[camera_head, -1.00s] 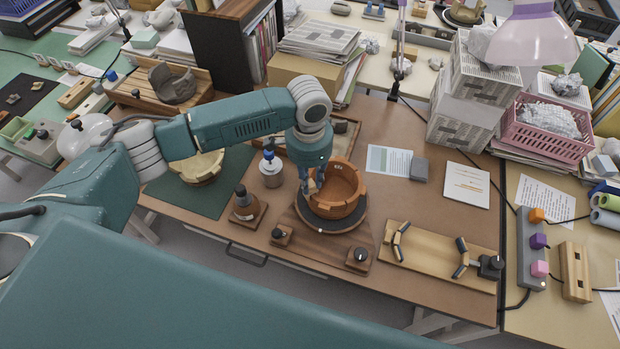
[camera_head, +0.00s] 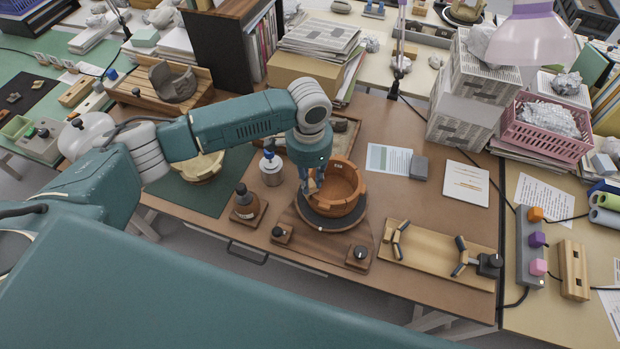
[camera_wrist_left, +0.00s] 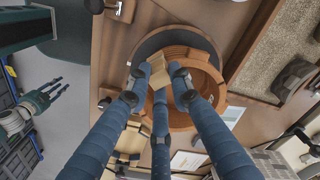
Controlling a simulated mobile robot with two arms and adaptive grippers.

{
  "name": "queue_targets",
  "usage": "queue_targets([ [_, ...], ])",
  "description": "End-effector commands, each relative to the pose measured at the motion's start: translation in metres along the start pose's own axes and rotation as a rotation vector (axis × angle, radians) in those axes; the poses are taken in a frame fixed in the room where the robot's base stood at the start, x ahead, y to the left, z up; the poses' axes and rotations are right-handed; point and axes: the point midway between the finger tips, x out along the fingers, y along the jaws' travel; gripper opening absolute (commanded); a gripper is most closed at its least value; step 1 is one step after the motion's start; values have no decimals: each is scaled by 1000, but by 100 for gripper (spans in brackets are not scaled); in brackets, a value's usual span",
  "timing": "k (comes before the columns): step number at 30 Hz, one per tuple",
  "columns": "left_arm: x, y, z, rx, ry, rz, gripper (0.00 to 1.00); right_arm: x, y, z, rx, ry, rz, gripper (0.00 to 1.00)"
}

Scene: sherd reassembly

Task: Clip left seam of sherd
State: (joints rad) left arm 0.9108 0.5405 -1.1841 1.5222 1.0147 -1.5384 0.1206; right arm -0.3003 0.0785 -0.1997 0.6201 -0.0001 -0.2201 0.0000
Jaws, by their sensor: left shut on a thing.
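The terracotta bowl (camera_head: 345,190) stands on a dark round turntable (camera_head: 330,223) on a wooden base. Joint lines show in its wall, and it also shows in the wrist view (camera_wrist_left: 205,77). My left gripper (camera_head: 312,186) is at the bowl's left rim. In the wrist view its fingers (camera_wrist_left: 160,78) are closed on a small pale wooden clip (camera_wrist_left: 159,76), which overlaps the rim. I cannot tell whether the clip grips the seam. My right gripper (camera_wrist_left: 50,92) shows only in the wrist view, away from the bowl, with its fingers apart and empty.
A brown bottle (camera_head: 245,203) and a white pump bottle (camera_head: 271,170) stand left of the turntable. A wooden board with dark-tipped holders (camera_head: 430,255) lies to the right. A light bowl (camera_head: 200,168) rests on a green mat. Bare tabletop lies right of the bowl.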

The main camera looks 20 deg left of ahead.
Motion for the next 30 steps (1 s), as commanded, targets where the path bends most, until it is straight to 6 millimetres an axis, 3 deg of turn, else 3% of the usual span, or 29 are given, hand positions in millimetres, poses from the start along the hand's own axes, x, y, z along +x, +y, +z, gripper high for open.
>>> queue_targets([
  [4, 0, 0, 0, 0, 0, 0, 10, 0, 0, 0, 0, 0, 0, 32],
  [5, 0, 0, 0, 0, 0, 0, 22, 0, 0, 0, 0, 0, 0, 32],
  [8, 0, 0, 0, 0, 0, 0, 42, 0, 0, 0, 0, 0, 0, 32],
  [20, -8, 0, -1, 1, 3, 0, 42, 0, 3, 0, -2, -1, 3, 32],
  [30, -74, -1, -1, 1, 4, -2, 42, 0, 2, 0, -1, 0, 2, 32],
])
